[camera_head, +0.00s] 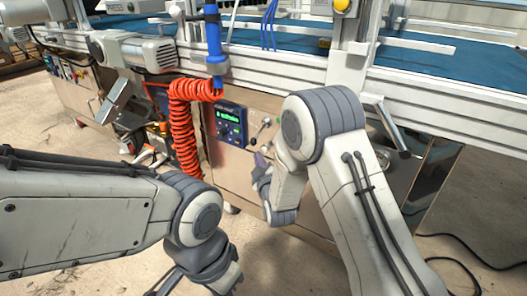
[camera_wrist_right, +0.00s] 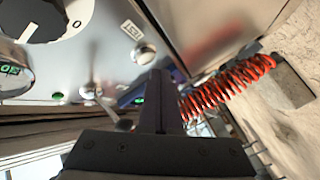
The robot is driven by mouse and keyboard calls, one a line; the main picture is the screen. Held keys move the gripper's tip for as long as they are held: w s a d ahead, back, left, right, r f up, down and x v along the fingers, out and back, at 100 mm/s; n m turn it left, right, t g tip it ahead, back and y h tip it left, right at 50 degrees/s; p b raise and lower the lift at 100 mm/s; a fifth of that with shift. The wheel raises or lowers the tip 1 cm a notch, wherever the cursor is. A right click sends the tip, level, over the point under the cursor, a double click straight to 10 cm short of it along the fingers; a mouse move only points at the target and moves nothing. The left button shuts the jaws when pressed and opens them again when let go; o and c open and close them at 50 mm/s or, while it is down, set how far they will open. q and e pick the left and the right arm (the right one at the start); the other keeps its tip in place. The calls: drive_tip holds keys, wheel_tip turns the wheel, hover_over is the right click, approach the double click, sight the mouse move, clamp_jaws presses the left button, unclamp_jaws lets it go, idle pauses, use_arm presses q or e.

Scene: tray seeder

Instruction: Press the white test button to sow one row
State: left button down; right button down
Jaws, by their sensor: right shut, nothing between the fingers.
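The control panel (camera_head: 262,132) is on the front of the machine. In the right wrist view its metal face (camera_wrist_right: 95,50) carries a small pale round button (camera_wrist_right: 144,54) below a small label; I cannot tell for sure that this is the white test button. My right gripper (camera_head: 262,163) is close to the panel, partly behind my own arm. In the right wrist view its dark fingers (camera_wrist_right: 160,74) are shut and empty, with the tips appearing just beside the pale button. Contact cannot be told. My left gripper (camera_head: 166,283) is low at the bottom edge, away from the panel.
A coiled red hose (camera_head: 184,125) hangs left of the blue display box (camera_head: 230,122). A grey lever (camera_head: 388,125) sticks out at right. Black cables (camera_head: 455,250) lie on the floor.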

idle(0.6)
drive_tip(key=shift+w+d, duration=0.25)
drive_tip(key=shift+w, duration=0.1)
drive_tip(key=shift+w+d, duration=0.3)
drive_tip(key=shift+w, duration=0.15)
idle(0.7)
drive_tip(key=shift+s, duration=0.1)
drive_tip(key=shift+s+a, duration=0.55)
drive_tip(key=shift+s, duration=0.15)
drive_tip(key=shift+s+a, duration=0.75)
drive_tip(key=shift+s, duration=0.25)
drive_tip(key=shift+s+a, duration=0.75)
drive_tip(key=shift+s, duration=0.25)
